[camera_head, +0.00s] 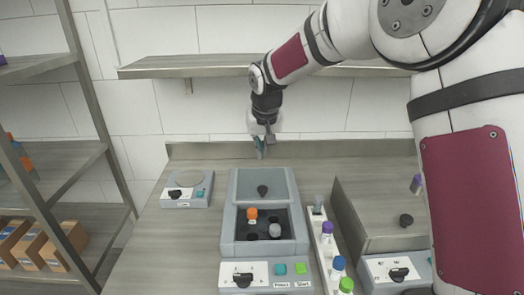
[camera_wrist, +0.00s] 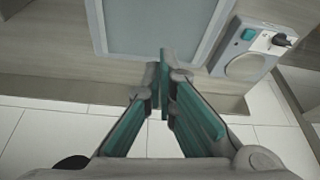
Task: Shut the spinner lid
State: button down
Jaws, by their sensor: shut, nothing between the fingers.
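The spinner (camera_head: 229,240) is a grey box in the middle of the counter in the head view. Its lid (camera_head: 284,186), a grey framed panel with a dark knob (camera_head: 262,190), is open at the back, leaving the chamber in front uncovered. An orange-capped tube (camera_head: 252,214) and a grey-white tube (camera_head: 275,230) stand in the chamber. My gripper (camera_head: 261,151) is shut and empty, behind and above the lid's far edge. In the wrist view the shut fingers (camera_wrist: 164,70) point toward a grey framed panel (camera_wrist: 150,25), apparently the lid's back; I cannot tell the gap.
A white rack (camera_head: 322,250) with several capped tubes stands right of the spinner, beside a partition. A small device with a round plate (camera_head: 187,180) stands left; another (camera_head: 396,268) is right. A wall shelf (camera_head: 190,67) hangs above. Shelving with boxes stands far left.

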send_over(260, 182)
jog(key=f, duration=0.6)
jog(key=shift+w+f+p, duration=0.3)
jog(key=shift+w+p, duration=0.05)
jog(key=shift+s+f, duration=0.25)
jog(key=shift+s+d+p, duration=0.25)
jog(key=shift+s+p, duration=0.45)
jog(key=shift+s, duration=0.5)
jog(key=shift+s+f, duration=0.25)
jog(key=shift+s, duration=0.15)
jog(key=s+p, duration=0.7)
jog(key=s, duration=0.7)
jog(key=shift+s, duration=0.15)
jog(key=shift+d+f, duration=0.1)
